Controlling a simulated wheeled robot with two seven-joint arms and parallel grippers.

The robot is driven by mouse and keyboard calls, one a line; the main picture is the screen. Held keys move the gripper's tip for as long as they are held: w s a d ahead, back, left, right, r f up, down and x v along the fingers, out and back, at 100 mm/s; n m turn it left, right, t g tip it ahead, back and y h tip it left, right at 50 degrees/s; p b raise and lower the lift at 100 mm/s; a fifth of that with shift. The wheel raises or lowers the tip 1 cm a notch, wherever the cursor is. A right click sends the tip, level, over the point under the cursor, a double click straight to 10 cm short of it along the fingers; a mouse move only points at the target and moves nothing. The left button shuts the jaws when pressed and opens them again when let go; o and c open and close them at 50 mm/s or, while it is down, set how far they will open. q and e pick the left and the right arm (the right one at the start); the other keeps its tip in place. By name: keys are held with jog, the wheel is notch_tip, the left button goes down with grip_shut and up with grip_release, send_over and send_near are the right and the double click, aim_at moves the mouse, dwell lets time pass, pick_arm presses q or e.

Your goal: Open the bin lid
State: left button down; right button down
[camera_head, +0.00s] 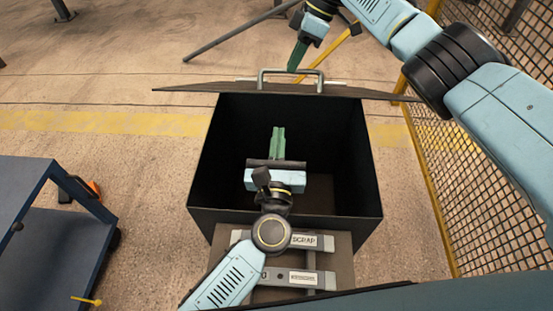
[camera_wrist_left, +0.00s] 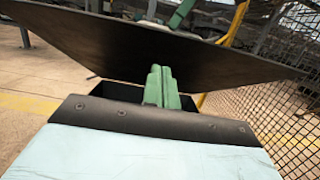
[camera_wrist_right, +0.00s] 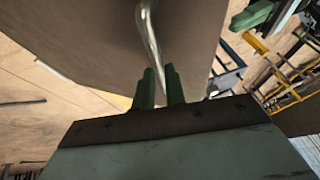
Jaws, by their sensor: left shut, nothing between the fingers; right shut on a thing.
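The black bin (camera_head: 375,190) stands in the middle of the head view, and I see down into its dark inside. Its lid (camera_head: 200,87) is raised at the far side and shows nearly edge-on; its dark face spans the left wrist view (camera_wrist_left: 120,50). The metal handle (camera_head: 262,78) sits on the lid's far face. My right gripper (camera_head: 294,65) is at the handle and shut on it; in the right wrist view the bar (camera_wrist_right: 150,40) runs down to between the fingers. My left gripper (camera_head: 278,135) is shut and empty over the bin opening, on the near side of the lid.
A plate with a "SCRAP" label (camera_head: 305,240) is at the bin's near side. A dark blue cart (camera_head: 60,165) stands at left. A yellow-framed mesh fence (camera_head: 480,170) runs along the right. Floor between cart and bin is clear.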

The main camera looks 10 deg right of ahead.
aim_at(279, 93)
jog(key=shift+w+d+f, duration=0.25)
jog(key=shift+d+f, duration=0.1)
jog(key=shift+f, duration=0.15)
pick_arm(q)
jog(key=shift+w+d+r, duration=0.25)
jog(key=shift+w+r, duration=0.65)
jog(key=shift+w, duration=0.25)
jog(key=shift+w+d+r, duration=0.2)
jog(key=shift+w+r, duration=0.7)
jog(key=shift+w, duration=0.25)
pick_arm(e)
jog(key=shift+a, duration=0.1)
pick_arm(q)
jog(key=w+r, duration=0.2)
jog(key=r, duration=0.1)
jog(key=shift+w+d+r, duration=0.1)
jog(key=shift+w+r, duration=0.05)
jog(key=shift+w, duration=0.05)
pick_arm(e)
jog(key=c, duration=1.7)
grip_release()
jog(key=shift+w+f, duration=0.1)
jog(key=shift+w, duration=0.05)
jog(key=shift+o, duration=1.1)
jog(key=shift+w, duration=0.2)
pick_arm(q)
jog(key=shift+w+f, duration=0.25)
jog(key=shift+f, duration=0.1)
pick_arm(e)
jog(key=shift+a, duration=0.1)
